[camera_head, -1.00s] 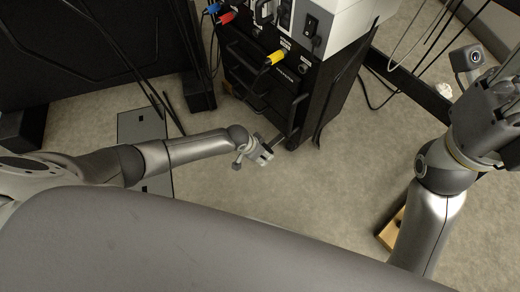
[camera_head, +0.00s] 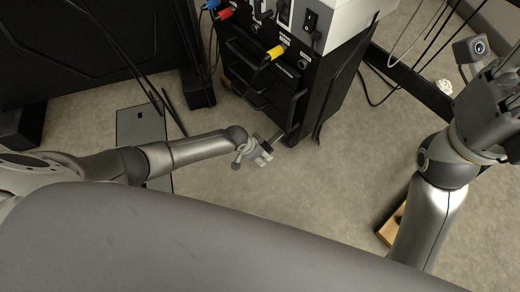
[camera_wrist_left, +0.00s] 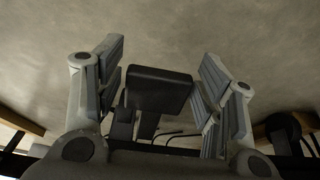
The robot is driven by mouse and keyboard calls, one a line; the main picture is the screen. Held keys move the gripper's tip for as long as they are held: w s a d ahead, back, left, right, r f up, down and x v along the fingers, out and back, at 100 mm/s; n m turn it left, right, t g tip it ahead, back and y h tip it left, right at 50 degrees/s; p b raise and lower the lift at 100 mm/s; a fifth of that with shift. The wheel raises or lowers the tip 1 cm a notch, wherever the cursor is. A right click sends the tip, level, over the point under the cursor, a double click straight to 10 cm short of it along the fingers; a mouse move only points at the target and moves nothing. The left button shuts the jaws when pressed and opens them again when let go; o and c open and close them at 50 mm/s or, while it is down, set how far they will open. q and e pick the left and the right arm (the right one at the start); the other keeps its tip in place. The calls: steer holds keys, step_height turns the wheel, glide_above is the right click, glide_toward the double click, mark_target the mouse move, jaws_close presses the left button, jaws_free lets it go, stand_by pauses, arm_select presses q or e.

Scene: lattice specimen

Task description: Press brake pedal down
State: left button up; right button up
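The brake pedal (camera_wrist_left: 158,88) shows in the left wrist view as a dark, flat, rectangular pad on a stem. In the head view, it is a small bar (camera_head: 277,137) at the foot of the black equipment cart (camera_head: 285,95). My left gripper (camera_head: 265,156) is low, just in front of the pedal. In the left wrist view (camera_wrist_left: 158,60) its two fingers are apart, one on each side of the pad. I cannot tell if either touches it. My right gripper (camera_head: 497,110) is at the right edge, partly cut off, with its fingers unclear.
A white device (camera_head: 335,22) sits on the cart, with blue, red and yellow plugs on the front. Dark furniture (camera_head: 90,50) stands at the left. A grey plate (camera_head: 135,125) lies on the floor. A wooden piece (camera_head: 388,232) is by my right arm. Front floor is clear.

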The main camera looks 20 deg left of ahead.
arm_select(q)
steer(key=shift+o, duration=0.6)
steer(key=shift+w+d+r, duration=0.1)
steer(key=shift+w+r, duration=0.1)
steer(key=v, duration=1.2)
